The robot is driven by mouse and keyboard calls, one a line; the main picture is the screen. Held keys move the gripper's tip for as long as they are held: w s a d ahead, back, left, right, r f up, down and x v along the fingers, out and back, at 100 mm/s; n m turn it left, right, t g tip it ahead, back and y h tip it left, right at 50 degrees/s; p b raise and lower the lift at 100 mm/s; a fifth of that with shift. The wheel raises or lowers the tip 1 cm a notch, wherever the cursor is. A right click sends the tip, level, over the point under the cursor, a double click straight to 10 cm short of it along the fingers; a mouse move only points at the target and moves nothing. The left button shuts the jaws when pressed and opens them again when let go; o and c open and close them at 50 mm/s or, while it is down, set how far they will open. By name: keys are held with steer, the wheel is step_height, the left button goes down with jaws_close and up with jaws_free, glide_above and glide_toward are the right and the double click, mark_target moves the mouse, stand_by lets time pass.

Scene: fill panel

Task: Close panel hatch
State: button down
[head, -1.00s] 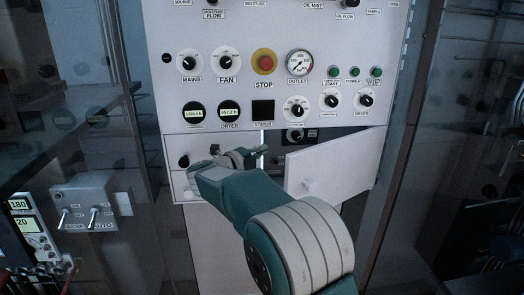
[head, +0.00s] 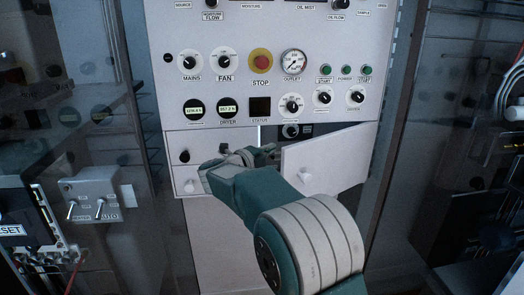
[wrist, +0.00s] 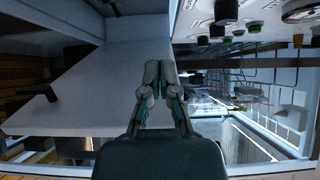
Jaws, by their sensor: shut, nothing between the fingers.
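The panel hatch (head: 325,158) is a white door at the lower right of the control panel. It stands ajar, its left edge swung out, with a dark opening behind it. My gripper (head: 268,151) is in front of the opening, just left of the hatch's free edge. In the wrist view my gripper (wrist: 160,76) has its fingers together and empty, at the edge between the hatch (wrist: 95,90) and the open compartment. I cannot tell whether the fingers touch the hatch.
The control panel (head: 270,25) above carries dials, switches and a red stop button (head: 260,62). A grey switch box (head: 92,198) stands at the left. In the wrist view, wires and parts (wrist: 225,85) show inside the compartment.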

steer(key=s+a, duration=0.2)
steer(key=a, duration=0.8)
steer(key=s+d+f+n+t+y, duration=0.2)
steer(key=s+d+f+y, duration=0.15)
steer(key=s, duration=0.35)
steer(key=s+d+f+n+t+y, duration=0.1)
steer(key=s+d+f+n+y, duration=0.1)
steer(key=s+d, duration=0.35)
steer(key=s+d+f+n+t+y, duration=0.2)
steer(key=s+d+f+y, duration=0.15)
steer(key=s, duration=0.35)
steer(key=w+d+h, duration=0.1)
steer(key=w, duration=1.1)
steer(key=shift+w+d, duration=0.15)
steer(key=shift+w, duration=0.2)
